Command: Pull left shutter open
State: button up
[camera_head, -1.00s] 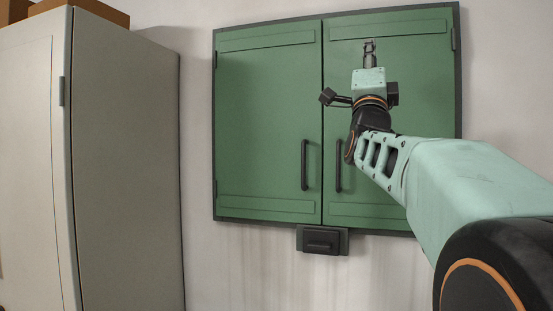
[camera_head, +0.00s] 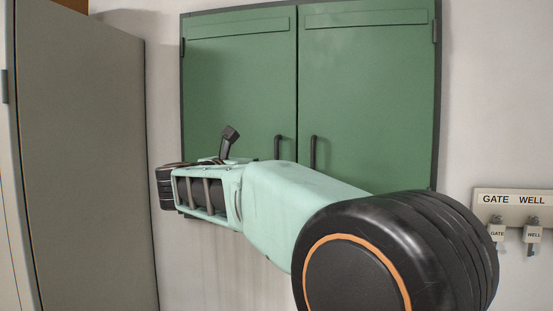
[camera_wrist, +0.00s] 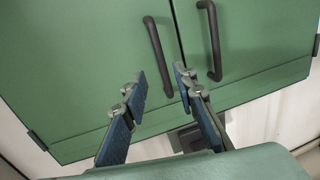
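The left shutter (camera_head: 235,95) is a green panel, closed flush beside the right shutter (camera_head: 365,95). Its black bar handle (camera_head: 278,148) stands near the middle seam, its lower part hidden by my arm. In the wrist view the left handle (camera_wrist: 158,56) runs slanted beyond the fingertips, and the right shutter's handle (camera_wrist: 210,40) is to its right. My gripper (camera_wrist: 158,88) is open, with empty space between its two blue-padded fingers. The left handle lies ahead of the gap, apart from the fingers.
A tall grey cabinet (camera_head: 85,150) stands at the left. A sign rail (camera_head: 515,198) with GATE and WELL tags is on the wall at the right. A dark latch box (camera_wrist: 190,138) sits below the shutters. The wall between cabinet and shutters is clear.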

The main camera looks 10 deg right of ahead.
jog(key=p+x, duration=0.2)
jog(key=x, duration=0.7)
jog(key=shift+w+d+p, duration=0.2)
jog(key=shift+d+p, duration=0.05)
jog(key=shift+p, duration=0.1)
grip_shut()
